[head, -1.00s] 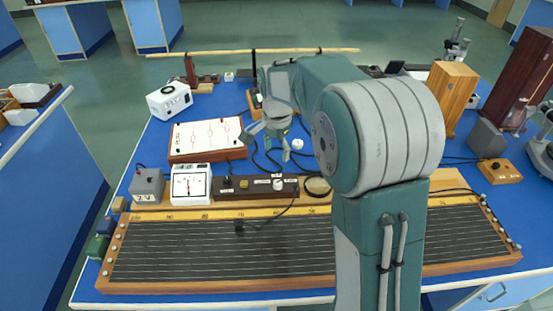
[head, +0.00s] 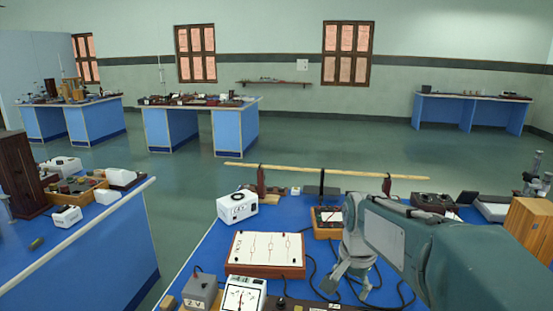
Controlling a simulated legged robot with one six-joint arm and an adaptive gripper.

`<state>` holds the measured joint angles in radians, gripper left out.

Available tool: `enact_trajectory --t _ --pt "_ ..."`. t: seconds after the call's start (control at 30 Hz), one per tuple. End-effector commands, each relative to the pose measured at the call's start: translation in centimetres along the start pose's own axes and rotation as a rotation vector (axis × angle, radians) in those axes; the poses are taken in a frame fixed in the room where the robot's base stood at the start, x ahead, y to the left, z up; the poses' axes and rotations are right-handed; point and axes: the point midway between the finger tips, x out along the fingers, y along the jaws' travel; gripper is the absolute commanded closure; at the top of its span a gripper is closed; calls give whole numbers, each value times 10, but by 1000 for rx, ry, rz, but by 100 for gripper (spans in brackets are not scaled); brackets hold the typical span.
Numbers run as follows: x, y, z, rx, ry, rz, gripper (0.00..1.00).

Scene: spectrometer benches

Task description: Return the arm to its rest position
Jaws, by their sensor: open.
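My gripper (head: 347,287) is at the lower middle right of the head view, pointing down over the blue bench, with its fingers apart and nothing between them. It hangs to the right of the white circuit board (head: 265,250), above some black cables. My teal and grey arm reaches in from the lower right corner and hides part of the bench. The arm is stretched out over the bench, not folded.
A white meter box (head: 237,206), a grey 2 V box (head: 201,291) and a dial meter (head: 243,295) stand on the bench. A wooden rod (head: 325,171) on stands spans the back. A wooden box (head: 527,228) stands at right. Green floor (head: 190,180) is open beyond.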

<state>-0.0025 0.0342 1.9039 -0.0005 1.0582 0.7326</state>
Motion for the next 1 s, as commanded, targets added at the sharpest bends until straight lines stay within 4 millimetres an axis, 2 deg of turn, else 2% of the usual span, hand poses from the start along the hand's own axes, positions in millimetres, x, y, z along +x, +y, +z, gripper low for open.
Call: enact_trajectory --t 0.2,0.5,0.77,1.0 --pt "-27 27 29 -146 59 -46 27" --pt "-47 64 70 -349 145 -90 27" --pt "-53 95 105 -523 230 -116 27" --pt "-49 120 133 -668 305 -126 27"
